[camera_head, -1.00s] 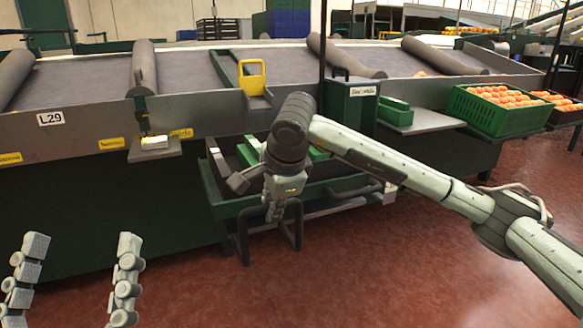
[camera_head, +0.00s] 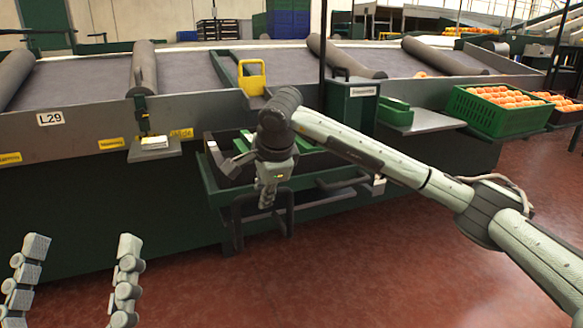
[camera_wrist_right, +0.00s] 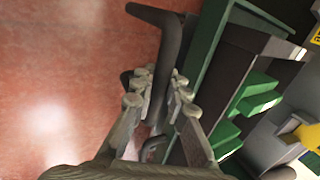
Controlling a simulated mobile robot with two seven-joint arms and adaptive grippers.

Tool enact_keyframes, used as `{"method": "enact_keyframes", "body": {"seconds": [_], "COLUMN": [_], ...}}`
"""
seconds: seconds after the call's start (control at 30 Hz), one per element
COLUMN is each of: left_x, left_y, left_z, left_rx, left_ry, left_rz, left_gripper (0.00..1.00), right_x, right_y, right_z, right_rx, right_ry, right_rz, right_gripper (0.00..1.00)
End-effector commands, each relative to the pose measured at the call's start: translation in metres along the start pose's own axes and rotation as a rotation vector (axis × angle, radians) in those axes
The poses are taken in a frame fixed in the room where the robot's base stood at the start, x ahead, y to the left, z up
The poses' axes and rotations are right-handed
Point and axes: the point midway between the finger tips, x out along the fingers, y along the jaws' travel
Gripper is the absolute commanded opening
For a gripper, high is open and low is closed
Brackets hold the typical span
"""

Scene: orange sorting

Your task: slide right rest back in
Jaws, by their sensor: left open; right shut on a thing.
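The right rest appears to be the low pull-out unit under the conveyor table, with a green tray edge (camera_head: 222,205) and a dark tubular bar (camera_head: 237,225) at its front. It sticks out a little from the table's front. My right gripper (camera_head: 267,196) is at this bar, pointing down. In the right wrist view my right gripper (camera_wrist_right: 160,95) is shut around the dark bar (camera_wrist_right: 172,50), beside the green tray edge (camera_wrist_right: 207,45). My left gripper (camera_head: 75,280) is open and empty over the floor at the lower left. My right arm hides part of the rest.
Green pieces (camera_head: 246,138) lie inside the rest. A yellow holder (camera_head: 252,78) stands on the table above it. A small shelf (camera_head: 154,152) juts out to its left. A green crate of oranges (camera_head: 480,112) stands at the right. The red floor (camera_head: 330,265) in front is clear.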

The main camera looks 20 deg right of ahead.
Motion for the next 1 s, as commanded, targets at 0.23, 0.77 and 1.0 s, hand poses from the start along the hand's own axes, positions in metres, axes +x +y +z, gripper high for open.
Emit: {"method": "enact_keyframes", "body": {"seconds": [0.23,0.77,1.0], "left_x": [0.0,0.001,0.002], "left_y": [0.0,0.0,0.0], "left_z": [0.0,-0.002,-0.002], "left_rx": [0.0,0.0,0.0], "left_ry": [0.0,0.0,0.0], "left_rz": [0.0,0.0,0.0], "left_gripper": [0.8,0.8,0.8], "right_x": [0.006,0.018,0.022], "right_y": [-0.012,-0.036,-0.042], "right_z": [0.0,-0.001,0.0], "right_rx": [0.0,0.001,0.0], "right_ry": [0.001,0.001,0.0], "right_rz": [-0.002,-0.003,-0.003], "right_gripper": [0.0,0.0,0.22]}}
